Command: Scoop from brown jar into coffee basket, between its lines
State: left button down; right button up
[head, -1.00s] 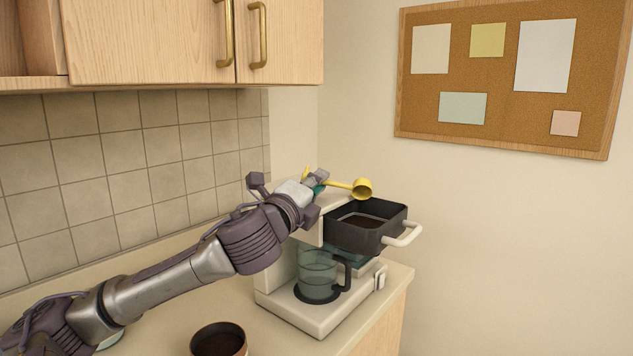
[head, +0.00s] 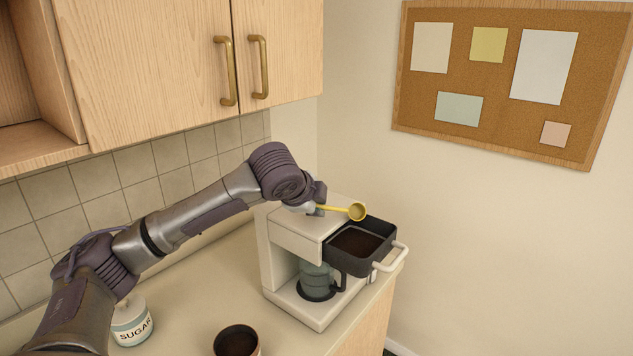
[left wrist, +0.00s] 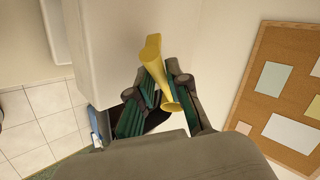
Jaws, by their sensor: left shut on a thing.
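My left gripper (head: 316,207) is shut on the handle of a yellow scoop (head: 357,211), above the coffee maker's top. No coffee shows in the bowl. The basket is pulled out and holds dark brown grounds (head: 358,242); I cannot make out its lines. The brown jar (head: 257,350) stands open on the counter with dark grounds inside, cut by the lower edge. The left wrist view shows the gripper (left wrist: 152,108) around the scoop (left wrist: 158,72). My right gripper is out of view.
The white coffee maker (head: 290,237) stands near the counter's right end with a glass carafe (head: 316,283) under the basket. The basket's white handle (head: 392,257) sticks out right. A sugar jar (head: 132,325) stands at left. Wooden cupboards (head: 150,60) hang above.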

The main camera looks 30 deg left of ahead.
pick_arm(q)
jog(key=g+p, duration=0.1)
jog(key=r+n+g+h+p, duration=0.1)
jog(key=p, duration=0.1)
jog(key=g+h+p, duration=0.1)
jog(key=shift+w+a+r+n, duration=0.15)
jog(key=shift+w+r+n, duration=0.15)
jog(key=shift+n, duration=0.1)
jog(key=g+p, duration=0.1)
jog(key=p, duration=0.1)
jog(key=r+h+p, duration=0.1)
jog(key=p, duration=0.2)
jog(key=shift+w+a+n+g+p, duration=0.1)
jog(key=shift+w+n+g+p, duration=0.1)
jog(key=shift+n+g+p, duration=0.15)
jog(key=shift+f+g+b, duration=0.15)
jog(key=shift+g+b, duration=0.15)
jog(key=shift+g, duration=0.15)
jog(key=shift+w+a+r+n+g+h, duration=0.15)
jog(key=shift+r+n+g+h, duration=0.1)
jog(key=shift+r+g+h, duration=0.45)
jog(key=shift+w+a+r+g+h, duration=0.15)
jog(key=shift+w+g+h, duration=0.15)
jog(key=shift+g+h, duration=0.3)
jog(key=shift+s+r, duration=0.15)
jog(key=shift+r, duration=0.05)
